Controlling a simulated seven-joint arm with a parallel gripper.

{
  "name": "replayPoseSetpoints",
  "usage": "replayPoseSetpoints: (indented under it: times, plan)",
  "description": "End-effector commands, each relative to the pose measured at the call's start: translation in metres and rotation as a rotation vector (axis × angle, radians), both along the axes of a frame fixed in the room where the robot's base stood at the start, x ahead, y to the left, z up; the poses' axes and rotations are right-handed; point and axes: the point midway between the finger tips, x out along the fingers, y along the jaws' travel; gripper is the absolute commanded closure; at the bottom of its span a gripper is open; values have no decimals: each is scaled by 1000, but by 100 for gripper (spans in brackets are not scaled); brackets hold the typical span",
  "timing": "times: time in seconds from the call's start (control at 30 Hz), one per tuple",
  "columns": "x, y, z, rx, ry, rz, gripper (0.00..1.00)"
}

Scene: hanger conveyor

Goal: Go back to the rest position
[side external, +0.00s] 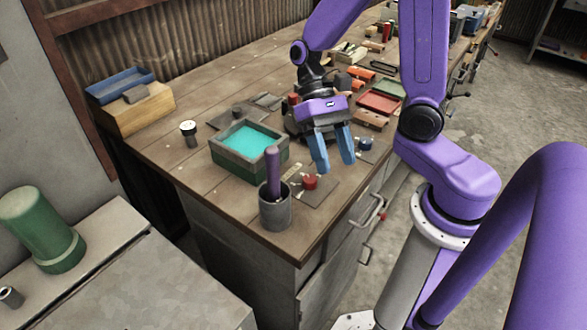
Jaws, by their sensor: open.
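My gripper (335,160) has a purple body and two blue fingers. It is open, with a gap between the fingers and nothing seen in it. It hangs pointing down over the near right part of the workbench (185,93), to the right of a box with a turquoise inside. Whether the fingertips touch anything below is hard to tell from this angle.
A grey cup (276,213) with a purple-handled thing stands near the bench's front corner. A red knob (310,181) sits on a dark plate beside it. The green box (222,160) is left of my gripper. Red and green trays (379,103) lie behind. The bench's left middle is mostly clear.

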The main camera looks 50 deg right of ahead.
Motion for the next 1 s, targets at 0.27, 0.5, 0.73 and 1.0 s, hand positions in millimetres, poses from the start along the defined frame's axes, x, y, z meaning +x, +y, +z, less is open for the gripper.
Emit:
replayPoseSetpoints:
  times: [0.27, 0.5, 0.73, 1.0]
  plan:
    - [-36, -28, -2, -38, -143, 409, 40]
    - [-45, -34, 0, -31, -354, 695, 40]
    - [-54, -30, 8, 18, -570, 960, 40]
    - [-66, -20, 19, 96, -770, 1187, 40]
